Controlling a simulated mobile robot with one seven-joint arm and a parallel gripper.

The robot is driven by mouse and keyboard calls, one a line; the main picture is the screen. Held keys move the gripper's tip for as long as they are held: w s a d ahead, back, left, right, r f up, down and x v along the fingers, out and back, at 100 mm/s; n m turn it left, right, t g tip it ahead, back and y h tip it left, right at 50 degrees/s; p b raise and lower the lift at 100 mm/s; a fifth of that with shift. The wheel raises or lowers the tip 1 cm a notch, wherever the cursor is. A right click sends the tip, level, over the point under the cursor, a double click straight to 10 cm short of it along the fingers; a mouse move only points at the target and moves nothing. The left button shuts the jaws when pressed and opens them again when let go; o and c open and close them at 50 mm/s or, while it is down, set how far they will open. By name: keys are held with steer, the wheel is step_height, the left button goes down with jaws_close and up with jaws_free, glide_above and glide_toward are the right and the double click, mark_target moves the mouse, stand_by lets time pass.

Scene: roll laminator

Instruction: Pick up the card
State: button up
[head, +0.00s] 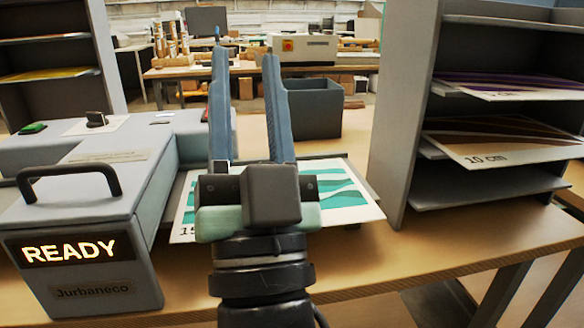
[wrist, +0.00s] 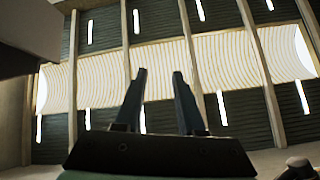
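A white card (head: 343,193) with teal wavy stripes lies at the laminator's right side, partly hidden behind my gripper and wrist. Its printed label is mostly covered. My gripper (head: 246,62) points upward in the head view, its two long blue-grey fingers apart with nothing between them. The wrist view shows the same open fingers (wrist: 157,75) against the ceiling, with no card in sight. The grey roll laminator (head: 80,225) stands at the left, with a black handle and a lit READY sign. I cannot tell how far the gripper is from the card in depth.
A grey shelf rack (head: 405,110) stands at the right, holding a purple-striped card (head: 510,88) and a brown card marked 10 cm (head: 500,145). A dark open bin (head: 315,108) sits behind the card. The wooden table (head: 440,240) is bare in front of the rack.

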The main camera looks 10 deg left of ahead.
steer(key=w+a+m+h+p, duration=0.2)
steer(key=m+h+p, duration=0.1)
steer(key=m+p, duration=0.5)
steer(key=m+g+h+p, duration=0.9)
steer(key=m+h+p, duration=0.2)
steer(key=m+p, duration=0.3)
glide_toward(332, 220)
steer(key=x, duration=1)
steer(key=shift+w+f, duration=0.1)
jaws_close()
